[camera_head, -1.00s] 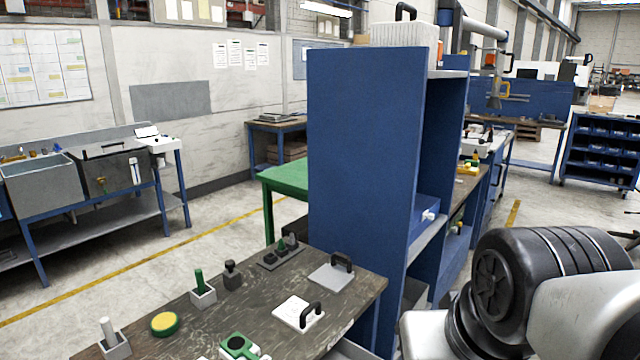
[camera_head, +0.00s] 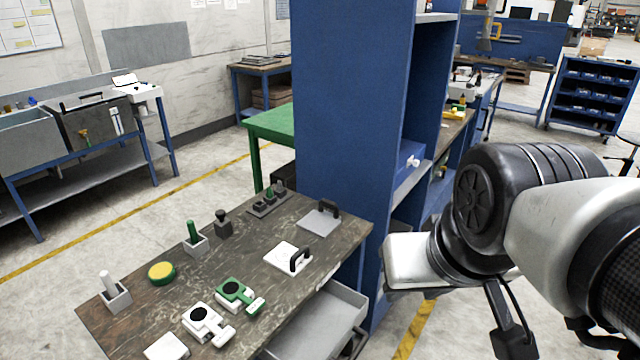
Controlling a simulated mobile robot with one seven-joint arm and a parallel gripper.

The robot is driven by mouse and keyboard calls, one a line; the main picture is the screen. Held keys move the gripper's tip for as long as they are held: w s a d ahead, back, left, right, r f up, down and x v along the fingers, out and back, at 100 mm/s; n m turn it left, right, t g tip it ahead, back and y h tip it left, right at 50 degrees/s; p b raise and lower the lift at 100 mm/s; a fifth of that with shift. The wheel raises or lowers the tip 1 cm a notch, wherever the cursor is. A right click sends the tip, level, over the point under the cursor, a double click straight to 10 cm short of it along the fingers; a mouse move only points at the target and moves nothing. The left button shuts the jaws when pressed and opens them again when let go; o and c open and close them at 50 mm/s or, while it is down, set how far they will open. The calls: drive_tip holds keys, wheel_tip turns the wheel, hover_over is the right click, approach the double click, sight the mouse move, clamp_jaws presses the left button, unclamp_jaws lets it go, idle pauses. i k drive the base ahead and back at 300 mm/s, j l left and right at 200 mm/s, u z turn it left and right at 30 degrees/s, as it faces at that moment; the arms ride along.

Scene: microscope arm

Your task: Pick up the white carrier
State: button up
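Two pieces on the wooden bench could be the white carrier. One is a white piece with a round black disc and a tab (camera_head: 206,322), lying near the front edge beside a similar green piece (camera_head: 238,294). The other is a white plate with a black handle (camera_head: 285,256), further back and right. My arm is at the right, well apart from the bench pieces. Dark jointed parts hang below it at the bottom right edge, perhaps my gripper; they are partly cut off and their opening is unclear.
The wooden bench (camera_head: 335,243) also bears a grey plate with a black handle (camera_head: 317,221), a yellow-topped round (camera_head: 161,273) and grey holders. A tall blue cabinet (camera_head: 345,110) stands behind its right end. A grey open drawer (camera_head: 330,318) sits below the front edge.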

sight(199, 317)
drive_tip(key=j+u, duration=0.1)
drive_tip(key=u, duration=1.15)
drive_tip(key=i+j+u, duration=0.1)
drive_tip(key=i+j, duration=0.25)
